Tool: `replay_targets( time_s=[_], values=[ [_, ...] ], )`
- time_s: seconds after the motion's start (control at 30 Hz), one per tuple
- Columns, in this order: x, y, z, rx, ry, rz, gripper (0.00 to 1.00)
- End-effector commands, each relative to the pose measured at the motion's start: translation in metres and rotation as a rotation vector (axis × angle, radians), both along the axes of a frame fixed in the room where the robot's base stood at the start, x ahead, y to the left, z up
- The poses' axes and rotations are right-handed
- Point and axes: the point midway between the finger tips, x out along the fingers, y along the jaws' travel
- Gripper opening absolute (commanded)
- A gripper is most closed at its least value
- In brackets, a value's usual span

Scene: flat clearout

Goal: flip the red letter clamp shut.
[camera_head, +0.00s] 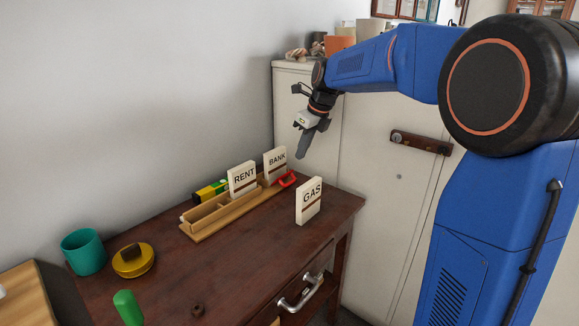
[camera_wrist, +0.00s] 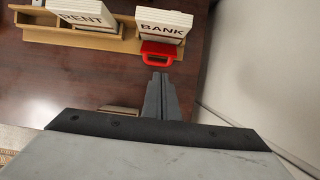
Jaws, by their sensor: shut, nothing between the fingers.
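The red letter clamp (camera_head: 287,180) is at the right end of the wooden letter rack (camera_head: 192,238), by the BANK letters (camera_head: 275,160). In the wrist view the red clamp (camera_wrist: 158,53) shows as a red loop in front of the BANK stack (camera_wrist: 163,20). I cannot tell for certain how far it is tilted. My gripper (camera_head: 302,156) is shut and empty, pointing down above and to the right of the clamp. In the wrist view its fingertips (camera_wrist: 158,77) appear just below the clamp, with no clear contact.
RENT letters (camera_head: 242,179) stand in the rack. GAS letters (camera_head: 309,200) stand alone near the table's right edge. A teal cup (camera_head: 84,251), a yellow round tin (camera_head: 133,261) and a green object (camera_head: 127,307) are at left. A pale cabinet (camera_head: 375,190) stands behind.

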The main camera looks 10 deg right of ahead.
Motion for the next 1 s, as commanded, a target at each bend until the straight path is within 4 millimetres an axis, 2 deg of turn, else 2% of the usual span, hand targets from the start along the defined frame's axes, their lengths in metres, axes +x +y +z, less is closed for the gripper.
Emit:
replay_targets(
  time_s=[0.47,0.57,1.0],
  values=[
    [0.001,0.001,-0.003,-0.001,0.001,0.000,0.00],
    [0.003,0.002,-0.010,0.000,0.001,0.000,0.00],
    [0.022,0.017,-0.074,0.000,0.003,0.001,0.00]
  ],
)
